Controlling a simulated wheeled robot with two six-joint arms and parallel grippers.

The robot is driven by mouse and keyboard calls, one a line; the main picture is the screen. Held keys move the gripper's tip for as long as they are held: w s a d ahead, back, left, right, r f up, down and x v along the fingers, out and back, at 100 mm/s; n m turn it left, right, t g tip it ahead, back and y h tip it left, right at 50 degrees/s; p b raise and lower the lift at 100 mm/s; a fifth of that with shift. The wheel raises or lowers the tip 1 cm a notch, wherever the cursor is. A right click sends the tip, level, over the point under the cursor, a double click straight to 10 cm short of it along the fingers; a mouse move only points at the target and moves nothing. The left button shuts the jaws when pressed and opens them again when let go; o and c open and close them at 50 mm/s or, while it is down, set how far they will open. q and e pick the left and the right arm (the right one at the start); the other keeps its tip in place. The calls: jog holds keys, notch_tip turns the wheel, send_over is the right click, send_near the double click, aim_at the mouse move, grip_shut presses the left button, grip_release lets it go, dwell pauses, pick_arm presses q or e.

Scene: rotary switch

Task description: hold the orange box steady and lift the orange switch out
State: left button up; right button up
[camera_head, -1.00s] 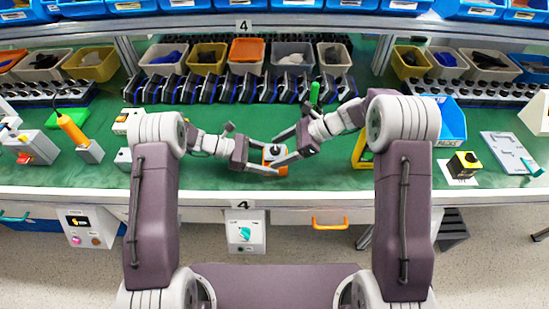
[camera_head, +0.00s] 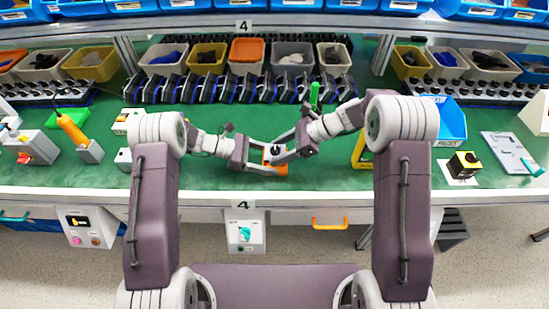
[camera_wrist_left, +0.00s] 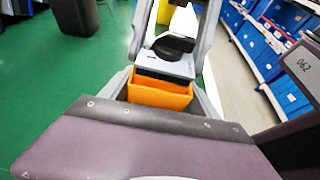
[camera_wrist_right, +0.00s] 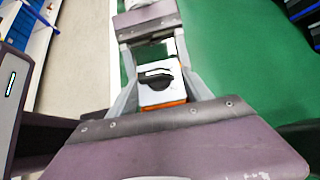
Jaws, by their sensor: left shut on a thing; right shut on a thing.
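The orange box (camera_head: 281,169) stands near the front of the green bench in the head view. It also shows in the left wrist view (camera_wrist_left: 160,94), between the fingers of my left gripper (camera_head: 266,167), which is shut on it. The orange switch has a pale top with a black knob (camera_wrist_right: 157,80) in the right wrist view. My right gripper (camera_head: 275,151) reaches in from the right and is shut on the switch. The switch's lower part is hidden, so I cannot tell how deep it sits in the box.
A row of dark switch parts (camera_head: 240,88) stands behind the grippers, with small bins (camera_head: 245,50) behind it. A green-handled tool (camera_head: 314,95) stands close to my right arm. Green bench surface is clear around the box.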

jog(key=shift+r, duration=3.85)
pick_arm(q)
jog(key=o, duration=1.5)
jog(key=v, duration=1.2)
